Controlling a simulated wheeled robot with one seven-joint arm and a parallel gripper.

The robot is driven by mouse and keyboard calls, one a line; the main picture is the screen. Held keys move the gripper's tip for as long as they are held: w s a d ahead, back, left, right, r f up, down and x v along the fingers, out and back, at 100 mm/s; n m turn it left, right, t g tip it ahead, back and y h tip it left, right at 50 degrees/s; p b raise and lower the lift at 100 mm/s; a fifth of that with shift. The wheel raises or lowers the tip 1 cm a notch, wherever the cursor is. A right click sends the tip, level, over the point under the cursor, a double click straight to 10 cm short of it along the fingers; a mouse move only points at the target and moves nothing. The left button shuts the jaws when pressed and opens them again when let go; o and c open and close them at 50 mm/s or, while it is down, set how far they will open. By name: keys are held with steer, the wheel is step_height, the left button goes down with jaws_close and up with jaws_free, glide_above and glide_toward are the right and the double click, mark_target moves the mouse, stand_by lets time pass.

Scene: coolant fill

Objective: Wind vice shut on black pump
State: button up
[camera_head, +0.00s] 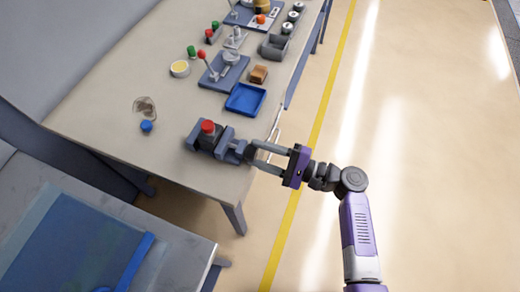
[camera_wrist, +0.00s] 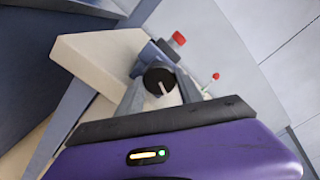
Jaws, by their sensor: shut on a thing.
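The vice (camera_head: 228,145) is a blue-grey block at the near right corner of the workbench, with its screw end toward the bench edge. The pump (camera_head: 208,128) stands between the vice jaws; its red top shows, and its dark body is mostly hidden by the jaws. The red top also shows in the wrist view (camera_wrist: 178,39). My gripper (camera_head: 254,154) reaches in from the right. Its two fingers are shut on the vice's round black knob (camera_wrist: 158,81), which carries a white mark. I cannot tell whether the vice jaws touch the pump.
A blue tray (camera_head: 245,99) and a small brown block (camera_head: 259,74) lie farther along the workbench (camera_head: 110,115). A lever fixture (camera_head: 224,72) stands beyond. The floor at right is clear.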

steer(key=shift+d+m, duration=0.1)
steer(key=shift+m, duration=0.5)
steer(key=shift+f+p, duration=0.1)
steer(key=shift+p, duration=0.2)
steer(key=o, duration=1.4)
